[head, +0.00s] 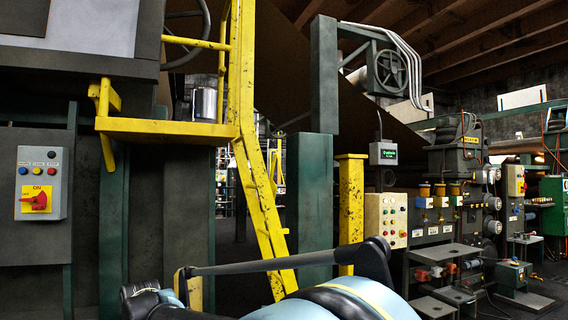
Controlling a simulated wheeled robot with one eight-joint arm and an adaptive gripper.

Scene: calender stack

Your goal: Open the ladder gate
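A yellow ladder frame (262,215) with worn, chipped paint rises from the lower middle of the head view. It meets a small yellow platform (165,130) at the upper left. A yellow rail (197,42) runs level above the platform to the tall yellow post. I cannot tell for sure which of these bars is the ladder gate, or whether it is latched. Parts of my arm, pale blue and black, fill the bottom middle, in front of the ladder's foot. I cannot make out gripper fingers, and nothing is seen touching the ladder or the rail.
A grey switch box (41,184) with a red knob is on the left. A green column (312,180) and a yellow post (350,205) stand right of the ladder. A button panel (386,221) and machinery crowd the right. A metal can (204,104) sits by the platform.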

